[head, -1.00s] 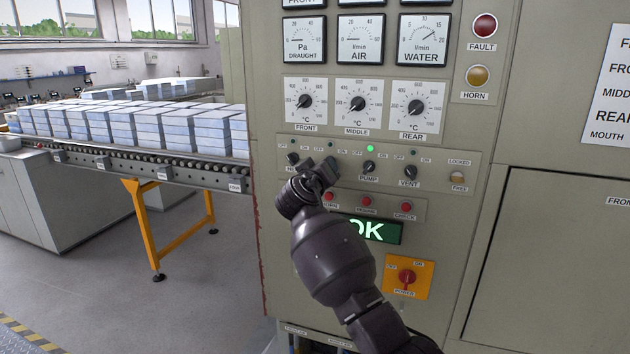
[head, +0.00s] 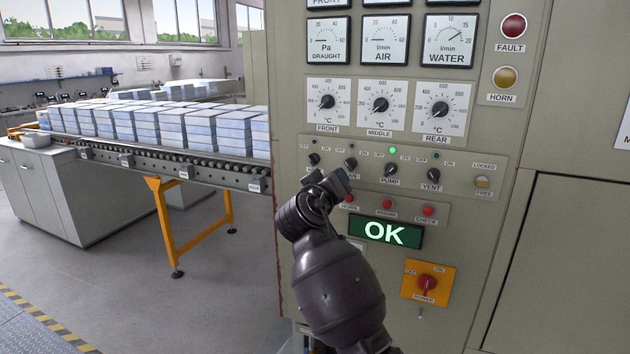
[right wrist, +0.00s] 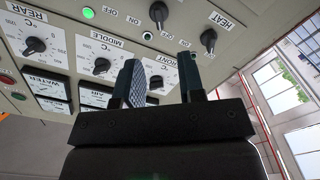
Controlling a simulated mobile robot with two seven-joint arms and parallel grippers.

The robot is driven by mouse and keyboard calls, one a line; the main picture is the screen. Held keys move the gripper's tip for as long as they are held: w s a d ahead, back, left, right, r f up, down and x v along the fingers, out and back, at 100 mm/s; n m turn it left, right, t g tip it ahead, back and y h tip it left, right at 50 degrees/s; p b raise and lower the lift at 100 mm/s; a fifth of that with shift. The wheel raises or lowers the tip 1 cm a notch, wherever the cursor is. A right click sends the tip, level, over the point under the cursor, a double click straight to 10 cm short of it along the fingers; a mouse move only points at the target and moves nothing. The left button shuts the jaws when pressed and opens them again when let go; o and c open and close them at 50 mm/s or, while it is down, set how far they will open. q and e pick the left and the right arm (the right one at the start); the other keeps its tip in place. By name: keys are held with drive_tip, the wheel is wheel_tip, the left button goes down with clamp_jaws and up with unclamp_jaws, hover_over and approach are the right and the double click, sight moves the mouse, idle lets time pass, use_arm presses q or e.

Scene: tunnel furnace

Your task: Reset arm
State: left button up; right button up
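My right gripper (head: 338,183) is in front of the grey control panel (head: 290,240), just below the row of switch knobs. In the right wrist view the right gripper (right wrist: 160,65) has its two fingers apart with nothing between them. A black knob (right wrist: 159,13) stands beyond the fingertips, and the HEAT knob (right wrist: 208,40) is to its right. In the head view the heat knob (head: 313,159), fan knob (head: 351,163), pump knob (head: 391,170) and vent knob (head: 433,176) show above the gripper. My left gripper is in neither view.
A green OK display (head: 385,233) and an orange power switch (head: 427,283) are beside my right arm. A roller conveyor (head: 190,167) with stacked pale blocks (head: 170,125) runs to the panel's left side. The floor in front of it is clear.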

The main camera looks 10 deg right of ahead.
drive_tip(key=a+r+n+t+y, duration=0.2)
drive_tip(key=a+n+t+y, duration=0.15)
drive_tip(key=y, duration=0.25)
drive_tip(key=s+d+f+y, duration=0.25)
drive_tip(key=s+f, duration=0.25)
drive_tip(key=f, duration=0.4)
drive_tip(key=s+d+f+y, duration=0.1)
drive_tip(key=s+f+y, duration=0.25)
drive_tip(key=f, duration=0.55)
drive_tip(key=s+d+f+m+g+h, duration=0.1)
drive_tip(key=s+d+f+g, duration=0.2)
drive_tip(key=s+f, duration=1)
drive_tip(key=s+d+f+m+g+h, duration=0.1)
drive_tip(key=s+d+f+g, duration=0.3)
drive_tip(key=s+f, duration=0.9)
drive_tip(key=s+d+m, duration=0.1)
drive_tip(key=s+d, duration=0.2)
drive_tip(key=s, duration=0.2)
drive_tip(key=shift+s+d+f, duration=0.15)
